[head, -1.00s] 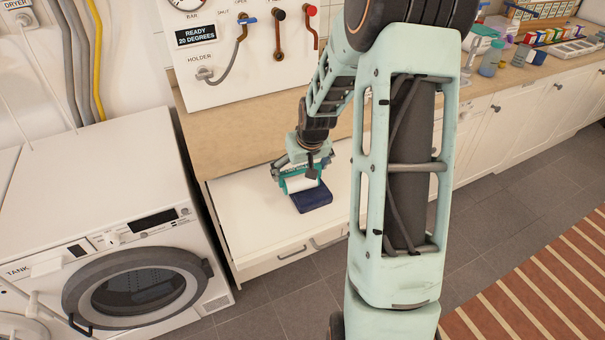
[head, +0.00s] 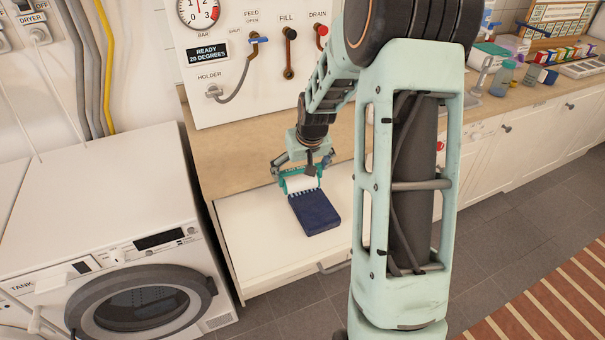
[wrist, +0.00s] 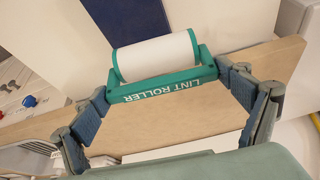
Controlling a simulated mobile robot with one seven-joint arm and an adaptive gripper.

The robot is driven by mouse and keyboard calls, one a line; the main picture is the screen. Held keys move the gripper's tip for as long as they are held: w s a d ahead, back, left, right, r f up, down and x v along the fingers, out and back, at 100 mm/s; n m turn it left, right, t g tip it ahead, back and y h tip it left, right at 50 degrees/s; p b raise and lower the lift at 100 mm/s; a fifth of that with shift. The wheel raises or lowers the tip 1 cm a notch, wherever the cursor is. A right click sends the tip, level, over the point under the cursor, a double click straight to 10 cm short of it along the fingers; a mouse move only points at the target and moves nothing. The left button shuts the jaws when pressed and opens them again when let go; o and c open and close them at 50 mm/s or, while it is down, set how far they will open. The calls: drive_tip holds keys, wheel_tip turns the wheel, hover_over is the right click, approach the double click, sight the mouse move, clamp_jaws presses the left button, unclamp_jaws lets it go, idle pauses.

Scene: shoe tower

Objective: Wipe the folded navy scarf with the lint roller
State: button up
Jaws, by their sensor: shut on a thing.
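The folded navy scarf (head: 316,213) lies flat on the white worktop, with a light fringe along its far edge. In the wrist view the scarf (wrist: 130,20) shows at the top, just beyond the roller. The lint roller (head: 299,184) has a white cylinder in a teal frame and is at the scarf's far edge. It also shows in the wrist view (wrist: 155,84), lettering upside down. My gripper (head: 302,171) is shut on the roller's teal frame, one finger at each end. I cannot tell whether the cylinder touches the scarf.
A white washing machine (head: 125,235) stands left of the white worktop (head: 262,245). A wooden counter (head: 228,150) and a panel with taps (head: 270,90) are behind. Bottles and small boxes crowd the counter at the far right. The worktop around the scarf is clear.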

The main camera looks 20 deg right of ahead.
drive_tip(key=shift+r+p, duration=0.85)
drive_tip(key=shift+r, duration=1)
